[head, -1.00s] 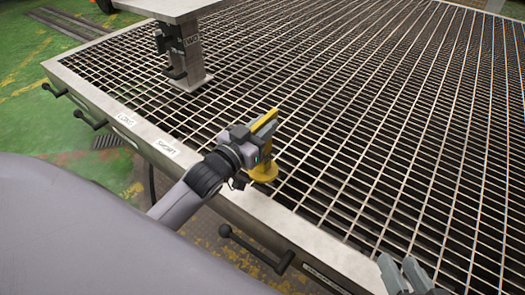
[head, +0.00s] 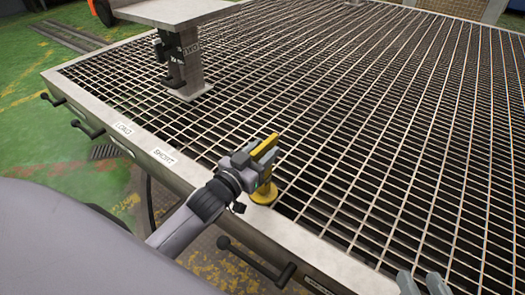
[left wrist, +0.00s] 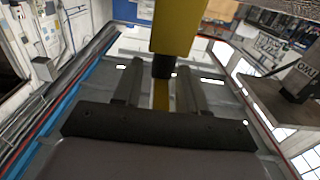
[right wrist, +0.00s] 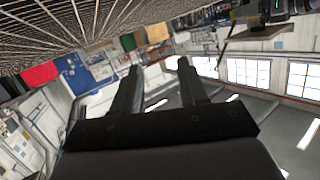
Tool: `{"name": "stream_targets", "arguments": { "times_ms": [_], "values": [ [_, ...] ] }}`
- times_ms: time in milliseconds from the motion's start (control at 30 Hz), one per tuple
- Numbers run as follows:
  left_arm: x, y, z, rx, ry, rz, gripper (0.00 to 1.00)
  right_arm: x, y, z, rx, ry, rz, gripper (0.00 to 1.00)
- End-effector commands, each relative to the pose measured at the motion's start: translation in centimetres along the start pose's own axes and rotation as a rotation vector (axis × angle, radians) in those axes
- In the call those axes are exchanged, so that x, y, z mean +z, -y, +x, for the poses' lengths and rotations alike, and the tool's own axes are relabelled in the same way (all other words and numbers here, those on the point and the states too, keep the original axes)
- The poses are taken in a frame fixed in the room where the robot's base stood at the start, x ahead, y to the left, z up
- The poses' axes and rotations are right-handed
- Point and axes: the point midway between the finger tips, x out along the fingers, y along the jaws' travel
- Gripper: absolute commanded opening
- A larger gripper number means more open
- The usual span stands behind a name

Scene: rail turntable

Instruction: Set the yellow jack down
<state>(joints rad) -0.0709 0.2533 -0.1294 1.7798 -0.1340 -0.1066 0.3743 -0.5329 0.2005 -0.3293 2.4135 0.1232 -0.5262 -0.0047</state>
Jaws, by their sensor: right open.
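The yellow jack (head: 264,192) stands upright at the near edge of the turntable grating (head: 330,130), its round base over the inner edge of the metal rim. I cannot tell whether the base touches. My left gripper (head: 257,163) is around the jack's upper part and looks shut on it. In the left wrist view the jack's yellow body (left wrist: 178,25) and dark stem show at and between the fingers (left wrist: 160,80). My right gripper (head: 420,284) is at the bottom right of the head view, away from the jack. Its fingers (right wrist: 158,75) are open and empty.
A post with a flat top (head: 175,10) stands on the grating at the back left. The grating right of the jack is clear.

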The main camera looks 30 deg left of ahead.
Motion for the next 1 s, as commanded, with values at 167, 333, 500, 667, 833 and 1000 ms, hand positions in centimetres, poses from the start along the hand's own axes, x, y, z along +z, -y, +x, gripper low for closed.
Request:
{"name": "stream_targets", "arguments": {
  "times_ms": [167,333,500,667,833,1000],
  "values": [
    [0.0,0.0,0.0,0.000,0.000,0.000,0.50,0.0,0.0,0.0,0.000,-0.001,0.000,0.43],
    [-0.3,0.0,0.0,0.000,-0.001,0.000,0.50,-0.1,0.0,0.0,-0.001,-0.001,0.001,0.43],
    [-0.3,0.0,-1.2,0.000,0.004,-0.001,0.50,-0.4,0.3,-0.1,-0.011,0.008,0.018,0.43],
    [-0.5,0.0,-3.6,-0.001,0.004,-0.002,0.50,-0.2,0.6,0.1,-0.026,0.041,0.051,0.43],
    [-0.5,0.0,-6.5,-0.001,0.004,-0.002,0.50,-0.1,1.0,0.5,-0.042,0.066,0.093,0.43],
    [-0.4,0.0,-9.1,-0.001,0.004,-0.001,0.50,-0.5,1.4,1.0,-0.058,0.078,0.135,0.43]
  ]
}}
